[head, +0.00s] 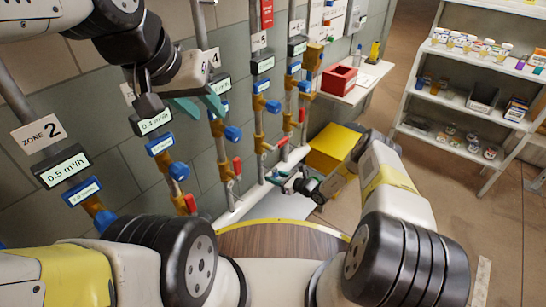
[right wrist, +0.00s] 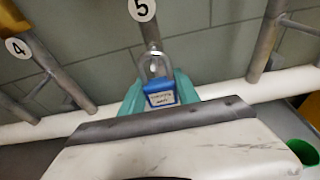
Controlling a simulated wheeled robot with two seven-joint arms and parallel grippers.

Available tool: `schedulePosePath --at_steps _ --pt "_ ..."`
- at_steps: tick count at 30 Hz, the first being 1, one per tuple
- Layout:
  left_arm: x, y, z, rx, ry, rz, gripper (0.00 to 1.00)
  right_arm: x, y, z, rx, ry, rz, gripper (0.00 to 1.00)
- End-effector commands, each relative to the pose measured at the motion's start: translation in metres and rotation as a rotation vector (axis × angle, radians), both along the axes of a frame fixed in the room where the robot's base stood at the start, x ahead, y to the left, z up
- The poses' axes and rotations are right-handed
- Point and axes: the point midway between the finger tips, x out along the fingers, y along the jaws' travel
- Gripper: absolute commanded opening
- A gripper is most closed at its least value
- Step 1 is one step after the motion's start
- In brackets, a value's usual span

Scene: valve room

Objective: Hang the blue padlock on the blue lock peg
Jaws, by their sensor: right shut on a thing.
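The blue padlock (right wrist: 161,98) is held between the teal fingers of my right gripper (right wrist: 160,92) in the right wrist view. Its grey shackle (right wrist: 154,66) points up, in front of the wall below a round number 5 tag (right wrist: 142,9). In the head view my right gripper (head: 284,176) is low beside the pipe bases, and the padlock is too small there to make out clearly. My left gripper (head: 199,106) has its teal fingers apart and empty, in front of the pipes near the 0.4 m³/h display. I cannot make out the blue lock peg in either view.
Vertical pipes with blue and red valve handles (head: 233,133) line the wall. A yellow box (head: 334,147) stands on the floor. A red box (head: 339,78) sits on a white wall shelf (head: 362,84). A storage rack (head: 470,105) stands at right, with open floor before it.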

Motion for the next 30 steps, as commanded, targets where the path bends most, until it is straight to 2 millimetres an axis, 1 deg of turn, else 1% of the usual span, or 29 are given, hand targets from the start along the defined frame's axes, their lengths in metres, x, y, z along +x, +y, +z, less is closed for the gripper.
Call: schedulePosePath --at_steps 30 --pt "0.0 0.0 0.0 0.0 0.0 0.0 0.36 -0.03 -0.041 0.0 0.001 -0.001 -0.001 0.0"
